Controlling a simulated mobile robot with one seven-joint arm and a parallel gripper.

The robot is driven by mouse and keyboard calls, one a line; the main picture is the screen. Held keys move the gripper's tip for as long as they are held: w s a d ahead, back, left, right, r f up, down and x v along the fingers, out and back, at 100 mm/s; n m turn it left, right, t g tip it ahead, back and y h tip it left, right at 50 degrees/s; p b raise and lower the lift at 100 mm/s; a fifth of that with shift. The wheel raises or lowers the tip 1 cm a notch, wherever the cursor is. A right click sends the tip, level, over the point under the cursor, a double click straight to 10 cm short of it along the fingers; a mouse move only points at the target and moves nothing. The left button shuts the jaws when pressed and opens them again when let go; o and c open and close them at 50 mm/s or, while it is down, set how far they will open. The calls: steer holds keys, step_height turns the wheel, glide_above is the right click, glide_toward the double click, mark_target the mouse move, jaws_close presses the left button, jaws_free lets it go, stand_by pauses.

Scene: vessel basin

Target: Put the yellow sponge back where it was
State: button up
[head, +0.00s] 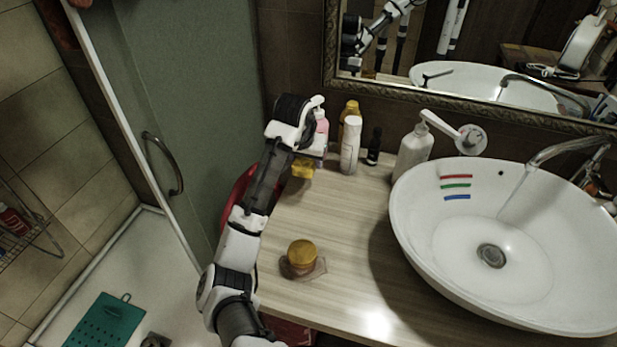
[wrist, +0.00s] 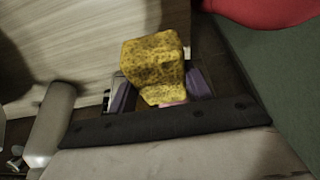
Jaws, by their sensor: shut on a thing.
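The yellow sponge (head: 303,169) is at the back left of the wooden counter (head: 345,215), beneath my gripper (head: 303,160). In the wrist view the speckled sponge (wrist: 152,62) sits between the two dark fingers of my gripper (wrist: 160,90), which is shut on it. The sponge sticks out past the fingertips, toward the counter surface. I cannot tell whether it touches the counter. The fingers are mostly hidden by the arm in the head view.
A pink bottle (head: 321,138), white bottle (head: 350,147) and small dark bottle (head: 374,148) stand close right of the gripper. A yellow-lidded jar (head: 301,255) stands nearer the front. The white basin (head: 440,235) fills the right. A red object (head: 235,196) is beyond the counter's left edge.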

mark_target(303, 164)
steer(key=shift+f+b, duration=0.6)
steer(key=shift+f, duration=2.55)
steer(key=o, duration=0.9)
steer(key=shift+f, duration=0.1)
steer(key=shift+r, duration=0.25)
steer(key=p+v, duration=0.1)
steer(key=v, duration=1.1)
steer(key=shift+f, duration=0.1)
